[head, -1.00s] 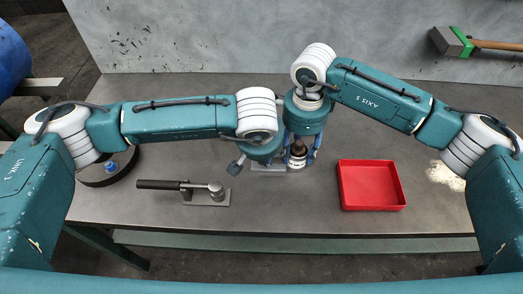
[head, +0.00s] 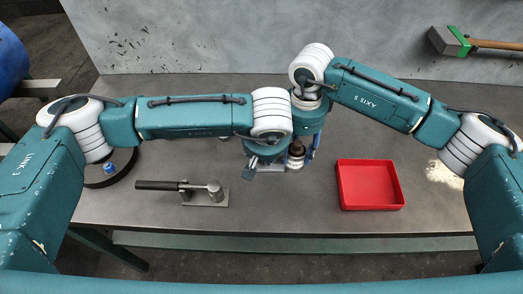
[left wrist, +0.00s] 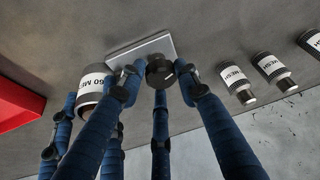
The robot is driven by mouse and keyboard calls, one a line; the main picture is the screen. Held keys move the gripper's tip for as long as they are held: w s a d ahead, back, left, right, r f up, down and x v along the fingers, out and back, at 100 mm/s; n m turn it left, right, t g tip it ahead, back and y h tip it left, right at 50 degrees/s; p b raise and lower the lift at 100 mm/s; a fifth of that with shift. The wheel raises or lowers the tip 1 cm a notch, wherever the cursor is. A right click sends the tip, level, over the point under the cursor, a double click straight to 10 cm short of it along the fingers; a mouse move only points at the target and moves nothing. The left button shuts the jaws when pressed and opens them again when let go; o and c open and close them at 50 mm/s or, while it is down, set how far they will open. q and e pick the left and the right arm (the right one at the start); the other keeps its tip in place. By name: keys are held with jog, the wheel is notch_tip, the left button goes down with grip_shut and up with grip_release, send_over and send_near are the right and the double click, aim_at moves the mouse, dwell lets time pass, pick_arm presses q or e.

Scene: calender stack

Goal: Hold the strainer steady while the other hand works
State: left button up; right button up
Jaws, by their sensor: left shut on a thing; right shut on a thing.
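A dark round piece (left wrist: 157,66) stands at the edge of a pale grey plate (left wrist: 146,46) in the left wrist view. My left gripper (left wrist: 160,82) has its blue fingers closed around this piece; I cannot tell for sure that it is the strainer. Beside it is a dark canister with a white "60 MESH" label (left wrist: 93,80), gripped by my right gripper's blue fingers. In the head view my right gripper (head: 299,157) points down and holds this canister (head: 296,164) close to the table. There the left fingers are mostly hidden under the arm.
A red tray (head: 370,186) lies to the right. A black-handled lever on a plate (head: 205,193) lies at the front left. A dark ring-shaped dish (head: 108,180) is at the far left. Bare table lies in front of the grippers.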

pick_arm(q)
jog(key=o, duration=1.1)
jog(key=shift+w+a+r, duration=0.1)
jog(key=shift+w+a, duration=0.15)
jog(key=shift+a, duration=0.05)
jog(key=shift+s, duration=0.1)
jog(key=shift+s+d, duration=0.1)
jog(key=v, duration=1.2)
